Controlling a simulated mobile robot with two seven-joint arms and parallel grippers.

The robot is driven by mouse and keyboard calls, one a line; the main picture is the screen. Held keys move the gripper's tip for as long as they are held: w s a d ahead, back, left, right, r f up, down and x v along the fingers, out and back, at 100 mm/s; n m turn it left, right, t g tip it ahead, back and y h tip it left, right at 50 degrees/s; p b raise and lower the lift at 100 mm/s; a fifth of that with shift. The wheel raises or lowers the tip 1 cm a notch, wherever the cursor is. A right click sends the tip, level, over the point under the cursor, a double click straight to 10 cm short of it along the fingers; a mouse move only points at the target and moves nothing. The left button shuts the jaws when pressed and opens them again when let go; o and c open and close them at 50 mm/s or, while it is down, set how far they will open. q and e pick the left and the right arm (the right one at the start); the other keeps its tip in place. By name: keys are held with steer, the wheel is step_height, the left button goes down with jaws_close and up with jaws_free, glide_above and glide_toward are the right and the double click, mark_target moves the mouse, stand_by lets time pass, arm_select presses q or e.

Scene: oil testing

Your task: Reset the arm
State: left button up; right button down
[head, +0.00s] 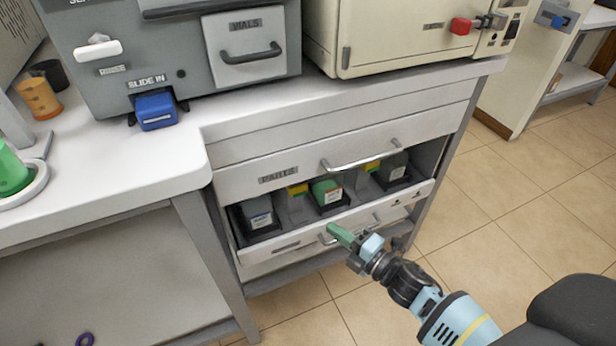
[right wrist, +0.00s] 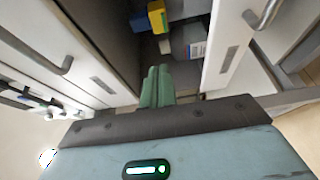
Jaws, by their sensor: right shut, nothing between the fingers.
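My right gripper (head: 338,234) has green fingers and is in front of the open parts drawer (head: 375,223), close to its front handle. In the right wrist view its green fingers (right wrist: 157,88) are together with nothing between them, and they point toward the drawer opening. My left gripper is not in the head view.
A grey machine with a vials drawer (head: 245,48) and a cream cabinet (head: 385,40) stand on the counter. The tiled floor (head: 500,210) at right is clear.

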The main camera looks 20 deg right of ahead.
steer(key=s+a+f+m+g+h, duration=0.1)
steer(key=s+f+m+g+h, duration=0.1)
steer(key=s+f+m, duration=0.55)
steer(key=s+f+m+g+h, duration=0.2)
steer(key=s+f+m+h, duration=0.15)
steer(key=s, duration=0.75)
steer(key=s+a+f+m+g, duration=0.15)
steer(key=s+m+g, duration=0.65)
steer(key=s, duration=1.6)
arm_select(q)
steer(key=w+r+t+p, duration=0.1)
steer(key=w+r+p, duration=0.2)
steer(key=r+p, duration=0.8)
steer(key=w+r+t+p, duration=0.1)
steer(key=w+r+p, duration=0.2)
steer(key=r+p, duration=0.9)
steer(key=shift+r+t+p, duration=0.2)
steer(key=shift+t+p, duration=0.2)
steer(key=shift+p, duration=0.05)
arm_select(e)
steer(key=w+r+m+t, duration=0.1)
steer(key=w+r+t, duration=0.1)
steer(key=r, duration=0.9)
steer(key=w+r+m+t, duration=0.1)
steer(key=w+r+t, duration=0.1)
steer(key=r, duration=1)
steer(key=shift+w+a+r, duration=0.25)
steer(key=shift+w+a, duration=0.05)
steer(key=shift+w, duration=0.5)
